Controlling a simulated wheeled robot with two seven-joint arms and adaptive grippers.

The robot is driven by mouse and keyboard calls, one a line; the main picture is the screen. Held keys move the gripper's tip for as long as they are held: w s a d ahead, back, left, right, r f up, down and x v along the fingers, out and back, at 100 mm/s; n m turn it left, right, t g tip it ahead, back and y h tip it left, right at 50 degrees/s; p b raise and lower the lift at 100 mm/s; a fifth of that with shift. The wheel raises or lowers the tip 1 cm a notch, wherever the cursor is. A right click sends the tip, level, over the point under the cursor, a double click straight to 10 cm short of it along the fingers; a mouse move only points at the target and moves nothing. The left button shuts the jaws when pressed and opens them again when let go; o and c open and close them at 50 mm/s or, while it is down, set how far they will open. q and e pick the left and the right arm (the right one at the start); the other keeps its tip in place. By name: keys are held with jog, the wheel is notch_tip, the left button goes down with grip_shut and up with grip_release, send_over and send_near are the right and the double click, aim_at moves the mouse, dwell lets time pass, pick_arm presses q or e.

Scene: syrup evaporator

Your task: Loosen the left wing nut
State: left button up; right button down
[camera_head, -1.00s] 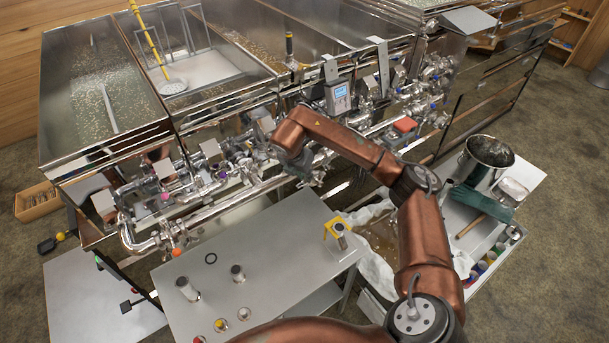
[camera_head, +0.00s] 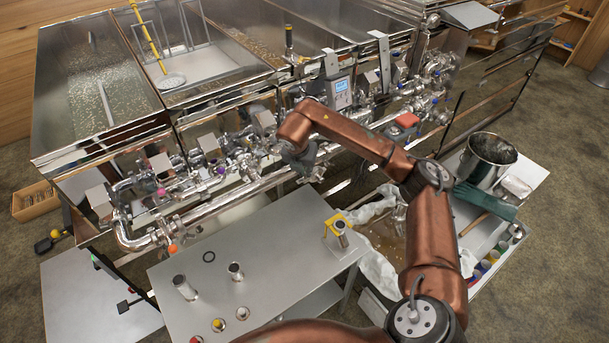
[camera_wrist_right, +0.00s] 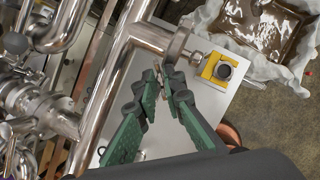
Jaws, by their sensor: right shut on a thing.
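My right gripper (camera_head: 313,172) is at the front of the evaporator's steel pipework (camera_head: 240,200), low beside the long horizontal pipe. In the right wrist view, the green-padded fingers of my right gripper (camera_wrist_right: 164,82) come close together at their tips, shut on a small metal piece that looks like the wing nut (camera_wrist_right: 159,70). It sits beside the thick shiny pipe (camera_wrist_right: 108,75), mostly hidden between the fingertips. In the head view the wing nut is too small to tell and is hidden behind my arm. My left gripper is not in view.
A grey table (camera_head: 225,270) in front holds steel cylinders, a black ring and a yellow-bracketed fitting (camera_head: 338,228). A cart at right bears a metal bucket (camera_head: 487,160) and green gloves (camera_head: 485,202). Valves and pipes crowd around the gripper.

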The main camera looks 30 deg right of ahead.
jog(key=n+b, duration=0.1)
jog(key=b, duration=0.1)
jog(key=n+t+y+b, duration=0.1)
jog(key=n, duration=0.1)
jog(key=shift+s+d+f+n+b, duration=0.1)
jog(key=shift+d+f+n+b, duration=0.1)
jog(key=shift+n+b, duration=0.15)
jog(key=shift+r+n+y+b, duration=0.1)
jog(key=shift+n+y+b, duration=0.3)
jog(key=shift+n+b, duration=0.6)
jog(key=shift+r+n+t+y+b, duration=0.1)
jog(key=shift+n+t+y+b, duration=0.25)
jog(key=shift+n, duration=0.6)
jog(key=c, duration=2.1)
grip_release()
jog(key=shift+r, duration=0.1)
jog(key=shift+v, duration=3.95)
